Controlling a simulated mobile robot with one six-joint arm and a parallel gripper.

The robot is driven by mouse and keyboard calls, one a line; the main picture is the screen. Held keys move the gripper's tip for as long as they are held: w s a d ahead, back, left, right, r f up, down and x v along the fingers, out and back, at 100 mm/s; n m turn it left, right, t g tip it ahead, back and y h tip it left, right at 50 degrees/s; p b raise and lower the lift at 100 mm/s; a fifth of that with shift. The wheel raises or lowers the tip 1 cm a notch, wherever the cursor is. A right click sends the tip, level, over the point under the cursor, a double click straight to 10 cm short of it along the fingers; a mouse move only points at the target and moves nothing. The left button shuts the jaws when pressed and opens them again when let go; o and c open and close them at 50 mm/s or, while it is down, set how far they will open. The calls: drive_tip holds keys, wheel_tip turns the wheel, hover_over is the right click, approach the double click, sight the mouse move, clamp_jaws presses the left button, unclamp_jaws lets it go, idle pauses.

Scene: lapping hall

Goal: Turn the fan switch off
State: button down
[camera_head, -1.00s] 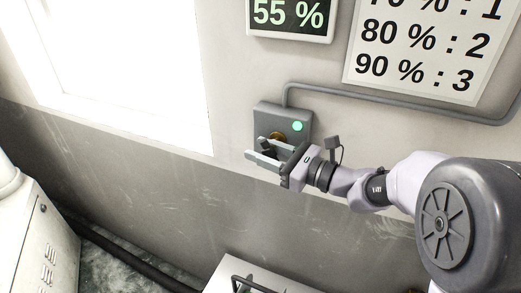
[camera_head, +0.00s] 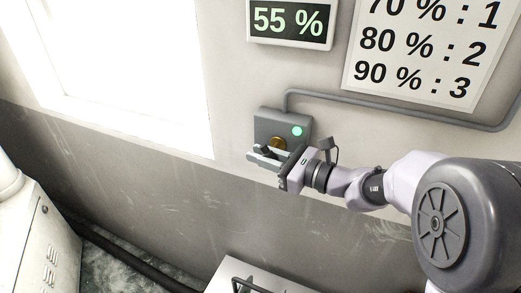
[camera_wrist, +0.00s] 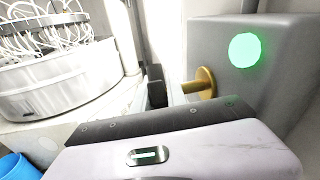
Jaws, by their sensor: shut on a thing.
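The fan switch is a grey wall box (camera_head: 271,122) with a lit green lamp (camera_head: 297,131) and a brass collar (camera_head: 277,144). The box (camera_wrist: 285,72), glowing lamp (camera_wrist: 244,49) and brass collar with its short shaft (camera_wrist: 206,82) fill the right of the wrist view. A dark switch handle (camera_wrist: 155,87) shows at the left end of the shaft. My gripper (camera_head: 263,154) is in front of the lower part of the box, its fingers shut on the handle. The fingers partly hide the handle, so its exact angle is hard to tell.
A display reading 55 % (camera_head: 289,18) and a percentage chart (camera_head: 425,50) hang above. A grey conduit (camera_head: 400,107) runs right from the box. A bright window (camera_head: 120,70) is left, a white cabinet (camera_head: 38,235) lower left, and a white unit (camera_head: 225,274) below.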

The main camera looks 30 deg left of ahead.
drive_tip(key=h+p, duration=0.3)
drive_tip(key=p, duration=0.5)
drive_tip(key=d+f+n+h+p, duration=0.1)
drive_tip(key=h+p, duration=0.3)
drive_tip(key=p, duration=0.4)
drive_tip(key=h+p, duration=0.3)
drive_tip(key=p, duration=0.6)
drive_tip(key=shift+w+d+f+h, duration=0.1)
drive_tip(key=shift+d+f+h, duration=0.15)
drive_tip(key=shift+h, duration=0.15)
drive_tip(key=shift+f, duration=0.1)
drive_tip(key=c, duration=1.4)
unclamp_jaws()
drive_tip(key=shift+o, duration=0.2)
